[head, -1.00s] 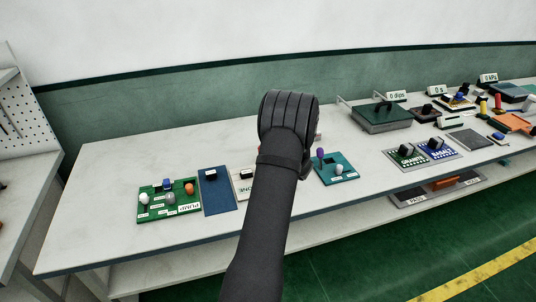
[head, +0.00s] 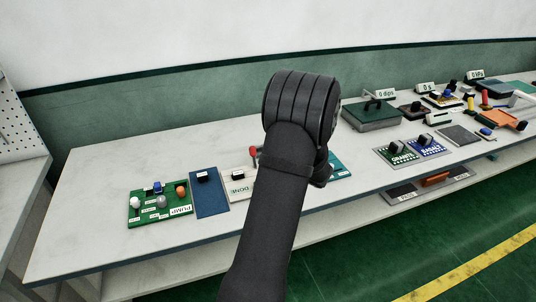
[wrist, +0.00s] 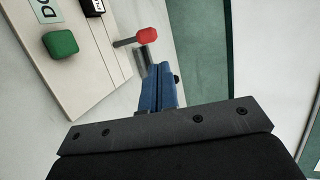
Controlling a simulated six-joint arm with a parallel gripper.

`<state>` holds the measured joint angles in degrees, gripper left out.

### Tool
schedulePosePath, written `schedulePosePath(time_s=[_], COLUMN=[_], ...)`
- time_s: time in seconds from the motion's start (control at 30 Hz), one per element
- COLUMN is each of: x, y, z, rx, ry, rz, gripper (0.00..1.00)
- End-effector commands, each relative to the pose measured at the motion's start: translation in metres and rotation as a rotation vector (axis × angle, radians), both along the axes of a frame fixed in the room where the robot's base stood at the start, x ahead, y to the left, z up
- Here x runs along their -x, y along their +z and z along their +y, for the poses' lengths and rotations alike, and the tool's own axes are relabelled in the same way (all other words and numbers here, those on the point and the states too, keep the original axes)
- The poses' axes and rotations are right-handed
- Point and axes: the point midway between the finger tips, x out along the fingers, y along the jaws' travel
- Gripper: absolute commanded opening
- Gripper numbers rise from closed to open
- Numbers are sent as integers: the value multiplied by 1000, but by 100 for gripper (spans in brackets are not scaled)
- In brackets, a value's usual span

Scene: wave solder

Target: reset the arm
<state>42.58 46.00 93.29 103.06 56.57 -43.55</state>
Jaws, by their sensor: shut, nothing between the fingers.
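My gripper shows in the wrist view (wrist: 159,80) as two blue fingers pressed together, shut and empty. Just past the fingertips is a lever with a red knob (wrist: 149,36), beside the edge of a pale panel (wrist: 95,70). The fingertips look close to the lever's grey part; I cannot tell whether they touch it. In the head view my dark arm stands over the bench and hides the fingers. The red knob (head: 253,151) shows left of my arm, above the DONE panel (head: 239,187).
A green PUMP board (head: 160,204) and a blue mat (head: 209,193) lie at the left. A teal board (head: 339,163) is partly behind my arm. A green lidded box (head: 372,116), GRANITE (head: 396,152) and BASALT (head: 424,146) boards and more items stand right. The bench's front left is clear.

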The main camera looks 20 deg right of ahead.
Motion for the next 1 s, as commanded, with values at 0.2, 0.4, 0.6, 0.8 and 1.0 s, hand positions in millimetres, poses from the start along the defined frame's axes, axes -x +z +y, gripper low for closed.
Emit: schedulePosePath(time_s=[0.2, 0.4, 0.6, 0.8, 1.0], x=[13, 14, 11, -10, -45], y=[6, 7, 5, -6, -24], z=[-4, -4, -3, 4, 15], rx=[0, 0, 0, -1, -1], ry=[-1, 0, 1, 3, 4], rz=[1, 1, 1, 1, 2], gripper=[0, 0, 0, 0, 0])
